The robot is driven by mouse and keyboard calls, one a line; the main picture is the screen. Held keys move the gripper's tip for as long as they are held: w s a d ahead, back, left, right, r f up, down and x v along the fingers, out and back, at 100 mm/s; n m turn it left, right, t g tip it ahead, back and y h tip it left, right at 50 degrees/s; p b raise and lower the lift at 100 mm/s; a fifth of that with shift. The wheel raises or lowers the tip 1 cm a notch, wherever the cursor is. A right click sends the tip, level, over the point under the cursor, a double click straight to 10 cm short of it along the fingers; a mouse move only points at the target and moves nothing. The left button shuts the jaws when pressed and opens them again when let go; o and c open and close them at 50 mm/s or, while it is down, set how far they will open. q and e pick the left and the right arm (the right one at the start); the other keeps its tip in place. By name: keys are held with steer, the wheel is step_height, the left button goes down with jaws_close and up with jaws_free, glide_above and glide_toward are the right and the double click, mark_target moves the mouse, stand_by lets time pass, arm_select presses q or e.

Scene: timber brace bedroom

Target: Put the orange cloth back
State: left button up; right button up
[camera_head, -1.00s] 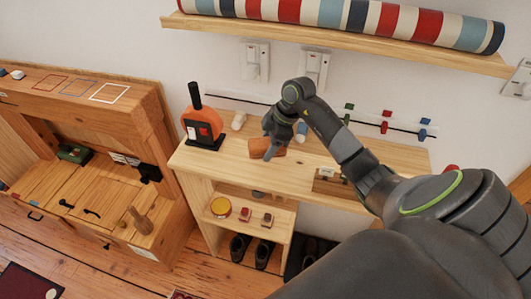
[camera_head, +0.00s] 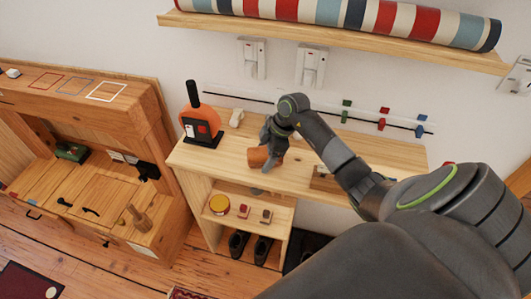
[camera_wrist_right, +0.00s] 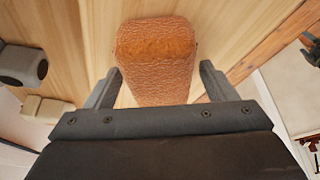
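The orange cloth (camera_head: 258,157) looks like a thick, textured orange-brown block on the light wooden shelf top (camera_head: 215,158). My right gripper (camera_head: 268,163) is at it and covers its right part in the head view. In the right wrist view, the cloth (camera_wrist_right: 156,58) lies between the two fingers of the right gripper (camera_wrist_right: 161,78). Narrow gaps show on both sides, so the fingers look open around it. The cloth's near end is hidden by the gripper body. My left gripper is not in view.
An orange and black tool (camera_head: 203,130) stands left on the shelf top, with a small white object (camera_head: 237,117) behind. A wooden box (camera_head: 325,180) is to the right, partly behind my arm. A striped roll (camera_head: 330,12) lies above.

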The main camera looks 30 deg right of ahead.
steer(key=shift+r, duration=0.1)
steer(key=b+v, duration=0.2)
steer(key=v, duration=1)
stand_by(0.4)
